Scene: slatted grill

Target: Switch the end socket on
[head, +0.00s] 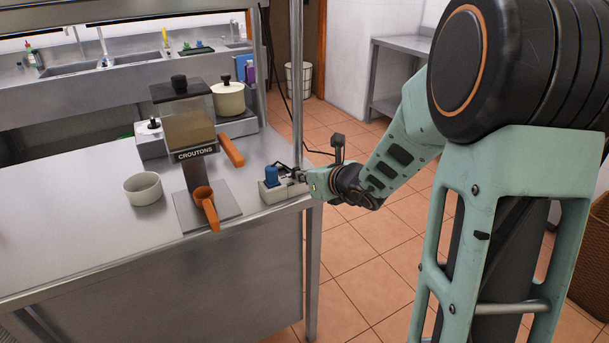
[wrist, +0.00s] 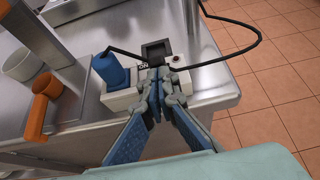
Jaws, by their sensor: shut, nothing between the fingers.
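A pale socket block (head: 284,188) sits at the right end of the steel counter, near its corner. A blue plug (head: 271,175) stands upright in its left part. In the wrist view the socket block (wrist: 121,99) shows with the blue plug (wrist: 111,70) and a square black part (wrist: 156,50) at the far end of the block. My gripper (head: 300,176) is shut and empty at the block's right side. In the wrist view my gripper's tips (wrist: 157,78) are over the block, just in front of the black part. They hide part of its top; I cannot tell whether they touch.
A croutons dispenser (head: 187,130) with orange handles stands left of the block, beside a pale bowl (head: 143,188). A cream pot (head: 228,98) stands behind. A black cable (wrist: 228,53) loops at the block. Open tiled floor (head: 350,300) lies right of the counter.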

